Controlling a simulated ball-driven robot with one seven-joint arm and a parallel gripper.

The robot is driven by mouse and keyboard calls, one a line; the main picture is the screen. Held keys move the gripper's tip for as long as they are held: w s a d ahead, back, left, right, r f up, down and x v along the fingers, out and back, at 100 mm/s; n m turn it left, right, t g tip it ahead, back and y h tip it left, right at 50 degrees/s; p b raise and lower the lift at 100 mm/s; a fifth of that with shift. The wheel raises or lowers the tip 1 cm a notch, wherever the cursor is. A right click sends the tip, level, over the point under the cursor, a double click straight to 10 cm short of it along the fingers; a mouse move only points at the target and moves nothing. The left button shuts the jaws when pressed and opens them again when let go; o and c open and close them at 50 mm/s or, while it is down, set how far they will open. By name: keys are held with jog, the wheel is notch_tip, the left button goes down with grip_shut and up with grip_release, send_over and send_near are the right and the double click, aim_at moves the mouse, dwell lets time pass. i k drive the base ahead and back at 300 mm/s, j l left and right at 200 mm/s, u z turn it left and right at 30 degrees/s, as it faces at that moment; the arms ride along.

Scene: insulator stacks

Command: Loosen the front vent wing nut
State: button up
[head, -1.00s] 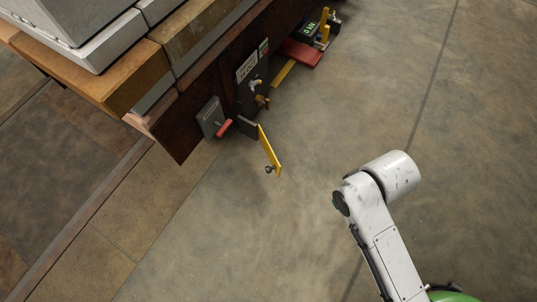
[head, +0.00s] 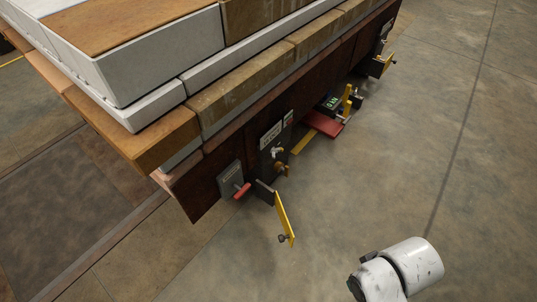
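A dark upright panel (head: 266,162) with a white label plate (head: 271,135) is fixed to the side of the stack's brown base. A small pale metal fitting (head: 278,151), perhaps the wing nut, sticks out of this panel. A small brass-coloured fitting (head: 281,168) sits just below it. Both are too small to make out their shape or how tight they are. Part of my white arm shows at the bottom right, apart from the panel. My gripper is not in view.
Left of the panel is a grey box with a red handle (head: 242,191). A yellow bar with a dark knob (head: 286,220) juts out below over the floor. A red plate (head: 323,123) and yellow parts stick out farther along. The concrete floor (head: 440,130) to the right is clear.

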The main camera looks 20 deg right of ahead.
aim_at(274, 150)
jog(key=i+u, duration=0.15)
jog(key=i, duration=0.35)
jog(key=i+l+u, duration=0.2)
jog(key=i, duration=0.25)
